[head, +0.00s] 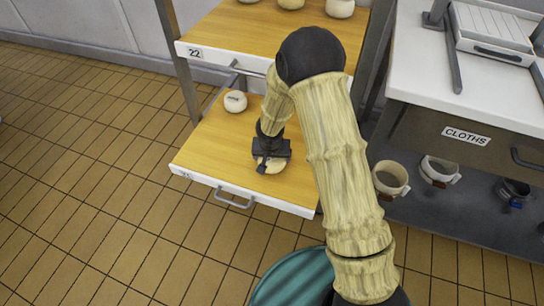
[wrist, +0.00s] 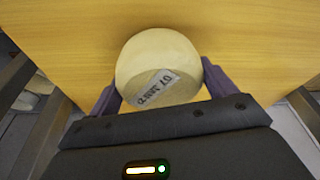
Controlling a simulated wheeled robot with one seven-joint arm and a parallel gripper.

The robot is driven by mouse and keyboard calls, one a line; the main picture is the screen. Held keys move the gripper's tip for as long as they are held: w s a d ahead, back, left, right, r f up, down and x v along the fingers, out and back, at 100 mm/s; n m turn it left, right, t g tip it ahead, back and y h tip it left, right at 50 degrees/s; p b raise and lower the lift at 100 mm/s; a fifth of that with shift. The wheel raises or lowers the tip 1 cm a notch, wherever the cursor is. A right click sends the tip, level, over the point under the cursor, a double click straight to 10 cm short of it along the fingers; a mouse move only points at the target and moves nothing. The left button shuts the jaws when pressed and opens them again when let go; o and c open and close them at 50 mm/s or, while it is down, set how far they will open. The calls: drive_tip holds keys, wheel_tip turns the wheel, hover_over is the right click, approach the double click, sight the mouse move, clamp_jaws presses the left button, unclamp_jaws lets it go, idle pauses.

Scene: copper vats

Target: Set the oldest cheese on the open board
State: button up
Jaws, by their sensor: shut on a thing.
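My gripper (head: 270,160) is over the front part of the open, pulled-out board (head: 205,150). It is shut on a round pale cheese (head: 272,166). In the wrist view this cheese (wrist: 155,58) sits between the purple fingers and bears a date label (wrist: 157,88); the label seems to start with 07, the rest is hard to read. The cheese is low at the board; I cannot tell whether it touches the wood. A second white cheese (head: 235,101) with dark marking sits farther back on the same board.
A higher board marked 22 (head: 225,35) holds several cheeses at the back. A white counter with a CLOTHS drawer (head: 465,136) stands at right, with mugs (head: 390,178) below. A teal round thing (head: 295,280) is at the bottom. Tiled floor is clear at left.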

drive_tip(key=shift+f+b, duration=0.7)
drive_tip(key=shift+b, duration=0.1)
idle(0.7)
drive_tip(key=o, duration=1.1)
drive_tip(key=shift+o, duration=0.2)
drive_tip(key=shift+r+p, duration=2.8)
drive_tip(key=shift+r, duration=0.75)
